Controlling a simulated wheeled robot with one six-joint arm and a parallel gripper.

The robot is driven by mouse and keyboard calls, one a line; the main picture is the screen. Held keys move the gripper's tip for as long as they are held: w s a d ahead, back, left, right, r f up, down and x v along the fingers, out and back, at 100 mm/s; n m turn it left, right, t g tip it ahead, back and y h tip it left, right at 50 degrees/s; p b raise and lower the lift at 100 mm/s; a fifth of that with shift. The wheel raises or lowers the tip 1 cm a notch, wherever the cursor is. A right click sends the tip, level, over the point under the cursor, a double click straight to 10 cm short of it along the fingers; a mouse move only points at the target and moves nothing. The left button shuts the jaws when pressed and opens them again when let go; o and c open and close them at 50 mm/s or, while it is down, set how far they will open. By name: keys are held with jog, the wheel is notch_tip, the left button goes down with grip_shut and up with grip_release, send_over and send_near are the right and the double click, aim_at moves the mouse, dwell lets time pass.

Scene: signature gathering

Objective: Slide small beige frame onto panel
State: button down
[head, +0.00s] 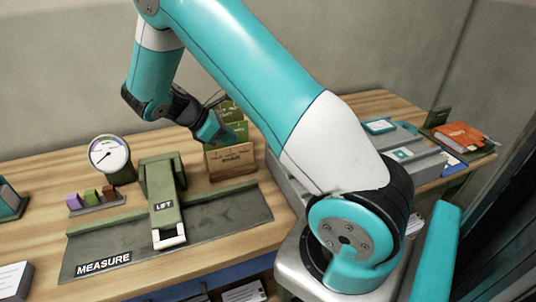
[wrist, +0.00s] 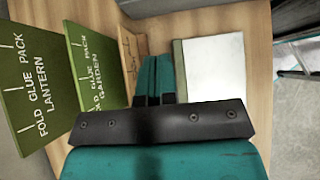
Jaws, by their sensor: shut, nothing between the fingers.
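A small beige-brown upright piece (head: 230,160) with dark lettering stands at the back of the desk, in front of green lettered panels (head: 229,112); I take it for the small beige frame. In the wrist view its narrow beige face (wrist: 129,48) is left of my fingers, beside the green GARDEN panel (wrist: 92,65) and the green LANTERN panel (wrist: 32,85). My gripper (wrist: 154,60) is shut and empty, close to the beige piece; I cannot tell whether they touch. My gripper (head: 213,132) also shows in the head view. I cannot tell which panel the task means.
A white board with a grey-green edge (wrist: 215,68) lies right of my fingers. An orange book (head: 459,135) lies far right.

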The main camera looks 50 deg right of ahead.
jog(key=s+d+r+p+x, duration=0.1)
jog(key=r+p+x, duration=0.1)
jog(key=x, duration=1.1)
jog(key=shift+d, duration=0.45)
jog(key=shift+s, duration=0.15)
